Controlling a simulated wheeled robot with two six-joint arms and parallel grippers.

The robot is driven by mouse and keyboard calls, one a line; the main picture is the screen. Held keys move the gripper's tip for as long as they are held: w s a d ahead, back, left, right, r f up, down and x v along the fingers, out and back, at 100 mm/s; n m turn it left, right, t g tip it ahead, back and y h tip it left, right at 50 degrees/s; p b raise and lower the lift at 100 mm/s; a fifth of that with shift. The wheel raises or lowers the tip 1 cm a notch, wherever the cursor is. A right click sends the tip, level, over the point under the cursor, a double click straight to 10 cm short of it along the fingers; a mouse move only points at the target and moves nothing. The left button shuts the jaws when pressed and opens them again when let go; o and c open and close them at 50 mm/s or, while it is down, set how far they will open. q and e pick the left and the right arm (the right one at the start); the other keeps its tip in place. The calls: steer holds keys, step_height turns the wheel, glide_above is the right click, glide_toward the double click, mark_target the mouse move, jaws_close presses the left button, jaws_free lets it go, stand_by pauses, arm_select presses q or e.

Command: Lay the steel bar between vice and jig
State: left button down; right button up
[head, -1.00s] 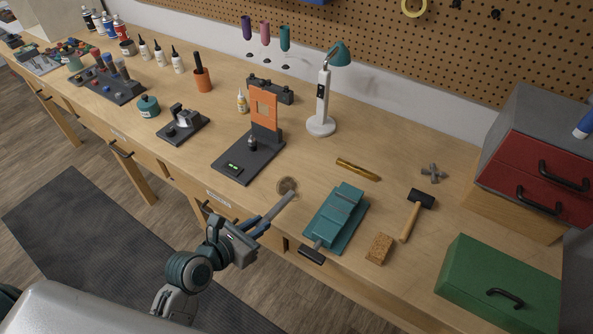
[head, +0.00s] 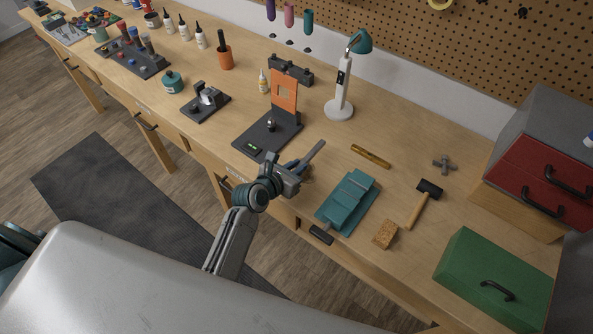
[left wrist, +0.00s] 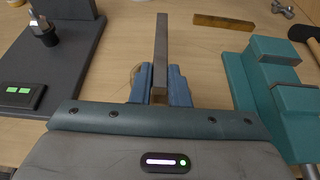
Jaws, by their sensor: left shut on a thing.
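The steel bar (head: 312,154) is a long grey bar gripped at its near end by my left gripper (head: 293,172). The blue fingers (left wrist: 160,88) are shut on it in the left wrist view, where the bar (left wrist: 161,45) points straight away. The teal vice (head: 347,202) is to the right, also in the left wrist view (left wrist: 278,85). The jig (head: 268,132), a dark base with an orange upright, is to the left; its base (left wrist: 50,65) shows in the left wrist view. The bar is over the gap between them; I cannot tell whether it touches the bench. My right gripper is out of view.
A brass bar (head: 370,156) lies beyond the vice. A hammer (head: 424,200), a cork block (head: 385,234) and a green box (head: 497,278) are to the right. A white lamp (head: 340,108) stands behind. A round wooden piece (left wrist: 137,75) is partly hidden by my fingers.

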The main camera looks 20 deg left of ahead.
arm_select(q)
step_height(320, 180, down, 4)
steer(key=shift+a+r, duration=0.1)
steer(key=shift+r, duration=0.15)
steer(key=c, duration=1.4)
jaws_free()
steer(key=shift+f, duration=0.1)
steer(key=b+v, duration=0.1)
steer(key=v, duration=1.1)
steer(key=shift+r, duration=0.2)
